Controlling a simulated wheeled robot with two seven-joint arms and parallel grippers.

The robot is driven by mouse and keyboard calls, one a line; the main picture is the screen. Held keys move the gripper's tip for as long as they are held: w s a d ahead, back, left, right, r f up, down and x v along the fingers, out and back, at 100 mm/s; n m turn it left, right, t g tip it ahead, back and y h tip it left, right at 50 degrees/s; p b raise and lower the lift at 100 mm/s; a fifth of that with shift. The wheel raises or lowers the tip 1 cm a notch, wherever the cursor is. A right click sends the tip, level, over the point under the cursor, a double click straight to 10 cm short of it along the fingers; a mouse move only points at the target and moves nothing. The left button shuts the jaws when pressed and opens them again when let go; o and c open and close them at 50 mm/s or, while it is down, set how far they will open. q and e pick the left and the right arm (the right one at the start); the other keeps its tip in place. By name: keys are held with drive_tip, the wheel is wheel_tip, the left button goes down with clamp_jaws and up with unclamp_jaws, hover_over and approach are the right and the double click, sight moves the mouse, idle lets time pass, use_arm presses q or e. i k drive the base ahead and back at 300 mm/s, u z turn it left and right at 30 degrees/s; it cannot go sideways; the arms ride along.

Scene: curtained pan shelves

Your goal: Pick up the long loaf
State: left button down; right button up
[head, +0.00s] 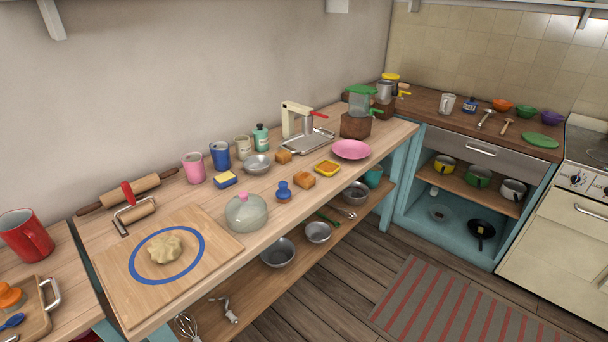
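I cannot pick out a clearly long loaf in the head view. Two small brown bread-like pieces lie on the wooden counter (262,212): a nearer brown piece (303,180) beside the blue stamp-like object, and a farther brown piece (283,157) near the metal bowl. Both look short and blocky. A pale lump of dough (165,249) sits inside a blue ring on the wooden board (131,289). Neither of my grippers shows in this view.
A glass-lidded dish (246,212), a blue stamp-like object (284,192), an orange dish (327,168) and a pink plate (351,149) stand along the counter. A rolling pin (128,192) lies by the wall. The wooden floor in front is open, with a striped rug (440,308).

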sight(305, 180)
drive_tip(key=z, duration=1)
drive_tip(key=i, duration=4.5)
drive_tip(key=u, duration=3.55)
